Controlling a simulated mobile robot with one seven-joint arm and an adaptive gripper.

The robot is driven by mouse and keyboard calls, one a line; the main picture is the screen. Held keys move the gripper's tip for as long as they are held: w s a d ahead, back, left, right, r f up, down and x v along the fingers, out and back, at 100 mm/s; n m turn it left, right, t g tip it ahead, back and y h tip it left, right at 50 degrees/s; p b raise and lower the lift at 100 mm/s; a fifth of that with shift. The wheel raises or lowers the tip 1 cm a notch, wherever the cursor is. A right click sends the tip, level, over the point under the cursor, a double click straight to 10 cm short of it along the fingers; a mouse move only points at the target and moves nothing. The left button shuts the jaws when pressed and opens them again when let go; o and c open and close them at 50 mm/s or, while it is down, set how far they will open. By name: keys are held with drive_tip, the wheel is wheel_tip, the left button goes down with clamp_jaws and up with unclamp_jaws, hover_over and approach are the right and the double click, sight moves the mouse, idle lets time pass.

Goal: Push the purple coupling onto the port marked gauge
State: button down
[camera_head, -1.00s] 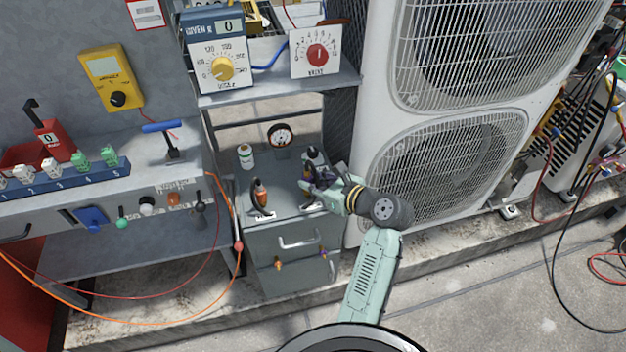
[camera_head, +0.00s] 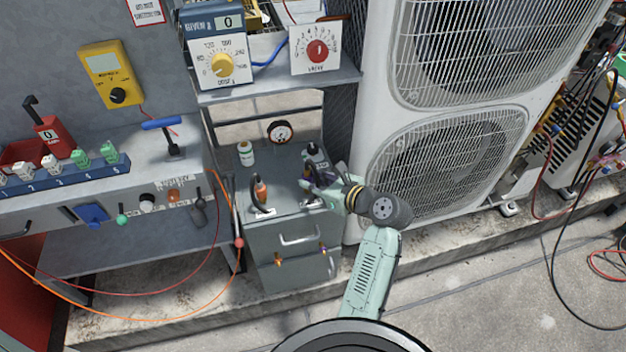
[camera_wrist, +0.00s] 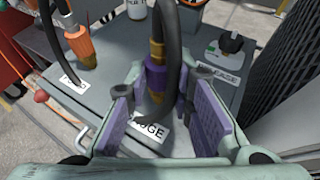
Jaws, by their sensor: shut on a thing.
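The purple coupling (camera_wrist: 156,76) stands roughly upright between my gripper's fingers, with brass above and below it and a black hose looping up from it. My gripper (camera_wrist: 160,92) is shut on it, with a purple pad on each side. The label reading GAUGE (camera_wrist: 149,131) lies on the grey cabinet top just in front of the coupling. The port is hidden under the coupling, so I cannot tell whether the coupling is fully seated. In the head view my gripper (camera_head: 320,182) is over the cabinet's right part, hiding most of the coupling.
An orange coupling (camera_wrist: 80,46) on a black hose stands to the left, behind a small label. A black knob (camera_wrist: 231,42) by a RELEASE label is at the back right. A white bottle (camera_head: 246,153) and a round dial (camera_head: 280,132) are behind. The condenser (camera_head: 440,170) stands close on the right.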

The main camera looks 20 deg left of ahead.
drive_tip(key=shift+f, duration=0.55)
idle(0.6)
drive_tip(key=c, duration=1.3)
unclamp_jaws()
drive_tip(key=shift+r, duration=0.1)
drive_tip(key=shift+r, duration=3.65)
